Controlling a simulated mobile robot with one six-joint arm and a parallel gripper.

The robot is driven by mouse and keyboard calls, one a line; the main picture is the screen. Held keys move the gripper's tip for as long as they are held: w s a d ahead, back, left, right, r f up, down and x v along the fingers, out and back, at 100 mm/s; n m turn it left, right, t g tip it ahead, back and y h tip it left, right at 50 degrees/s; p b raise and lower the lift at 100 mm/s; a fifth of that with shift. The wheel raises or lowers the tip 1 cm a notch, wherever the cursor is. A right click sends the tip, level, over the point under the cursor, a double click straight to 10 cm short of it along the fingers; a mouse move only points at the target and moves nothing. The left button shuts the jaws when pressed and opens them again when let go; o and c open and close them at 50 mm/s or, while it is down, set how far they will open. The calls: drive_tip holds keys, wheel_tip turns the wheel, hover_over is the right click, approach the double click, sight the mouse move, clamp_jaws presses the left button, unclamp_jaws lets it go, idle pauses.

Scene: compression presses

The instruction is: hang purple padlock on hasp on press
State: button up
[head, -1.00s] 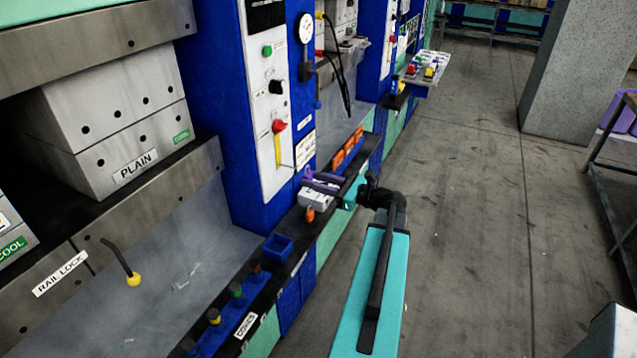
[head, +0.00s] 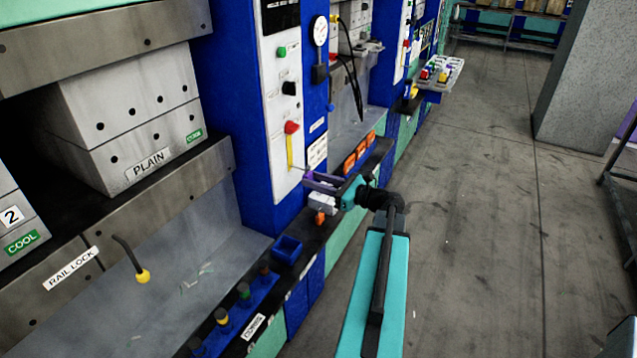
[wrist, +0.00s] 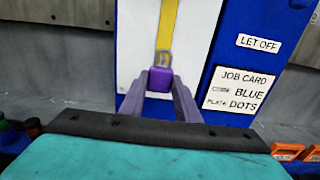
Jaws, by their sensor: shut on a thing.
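The purple padlock (wrist: 160,78) is upright between the fingertips of my gripper (wrist: 162,84) in the wrist view, with its grey shackle pointing up. My gripper is shut on it. The press's white control panel (head: 283,105) is right behind the padlock. A yellow strip (head: 289,152) runs down the panel under a red knob (head: 291,127). The shackle overlaps the lower end of this strip in the wrist view (wrist: 167,25). I cannot make out the hasp clearly or tell whether the shackle touches it. In the head view, my gripper (head: 312,177) is small, just right of the panel's lower end.
A dark ledge with a blue bin (head: 286,250) and orange blocks (head: 357,154) runs below the panel. A job card (wrist: 233,90) is on the blue column right of the padlock. A yellow-knobbed lever (head: 142,275) is at left.

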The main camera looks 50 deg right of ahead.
drive_tip(key=shift+w+a+f, duration=0.15)
drive_tip(key=shift+w+f, duration=0.1)
drive_tip(key=shift+w, duration=0.25)
drive_tip(key=shift+w+a+f, duration=0.1)
drive_tip(key=shift+w+f, duration=0.1)
drive_tip(key=shift+w, duration=0.3)
idle(0.3)
drive_tip(key=o, duration=1)
drive_tip(key=shift+c, duration=0.2)
drive_tip(key=b+v, duration=0.3)
drive_tip(key=v, duration=1)
drive_tip(key=shift+s+b, duration=0.3)
drive_tip(key=shift+s, duration=0.1)
